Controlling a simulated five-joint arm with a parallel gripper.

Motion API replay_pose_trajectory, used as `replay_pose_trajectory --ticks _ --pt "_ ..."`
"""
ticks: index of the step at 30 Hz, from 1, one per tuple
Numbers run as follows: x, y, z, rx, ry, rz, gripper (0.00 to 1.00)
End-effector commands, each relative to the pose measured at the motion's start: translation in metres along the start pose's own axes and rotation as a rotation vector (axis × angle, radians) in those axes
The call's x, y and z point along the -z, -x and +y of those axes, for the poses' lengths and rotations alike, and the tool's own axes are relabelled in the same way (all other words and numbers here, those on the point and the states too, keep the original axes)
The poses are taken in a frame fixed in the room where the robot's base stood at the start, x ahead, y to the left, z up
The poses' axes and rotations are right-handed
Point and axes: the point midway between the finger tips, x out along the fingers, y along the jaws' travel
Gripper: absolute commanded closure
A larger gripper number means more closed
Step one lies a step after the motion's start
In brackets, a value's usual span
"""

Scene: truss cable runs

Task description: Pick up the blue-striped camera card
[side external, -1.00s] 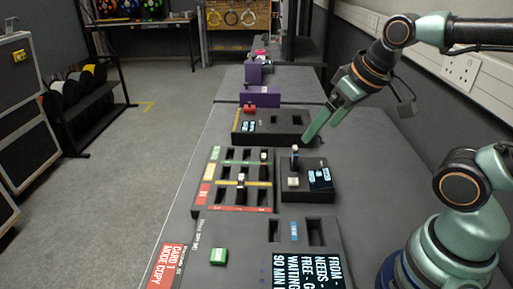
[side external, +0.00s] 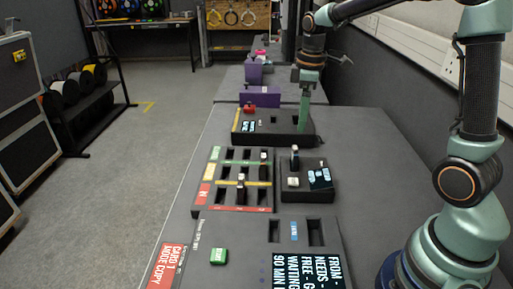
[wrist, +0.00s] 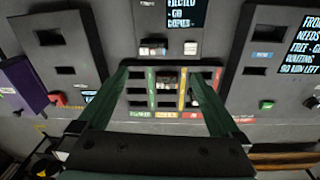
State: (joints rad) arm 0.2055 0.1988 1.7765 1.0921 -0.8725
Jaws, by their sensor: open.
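No card with a clear blue stripe can be made out. Small cards stand in the slotted tray (side external: 213,183) with green, yellow and red strips; one card (side external: 241,181) is in the yellow row and another (side external: 263,157) is in the green row. Another upright card (side external: 294,153) stands in the small dark block (side external: 305,194) beside the tray. My gripper (side external: 304,126) points down by the far dark block in the side view. In the wrist view my gripper (wrist: 158,74) is open, with nothing between its green fingers, and the tray (wrist: 156,115) shows beyond them.
The near dark block has a blue label (side external: 294,229), a text screen (side external: 308,268) and slots.

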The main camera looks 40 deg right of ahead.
Motion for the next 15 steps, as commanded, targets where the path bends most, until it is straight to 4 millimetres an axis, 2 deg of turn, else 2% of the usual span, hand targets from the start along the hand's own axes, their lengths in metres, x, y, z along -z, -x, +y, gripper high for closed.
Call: replay_pose_trajectory --ticks 1,6,11,15 --pt "0.0 -0.01 0.008 0.019 0.029 -0.016 0.0" --pt "0.0 -0.026 0.021 0.053 0.103 -0.04 0.0" --pt "-0.001 -0.04 0.023 0.064 0.121 -0.047 0.0" --pt "-0.003 -0.063 0.021 0.065 0.121 -0.048 0.0"
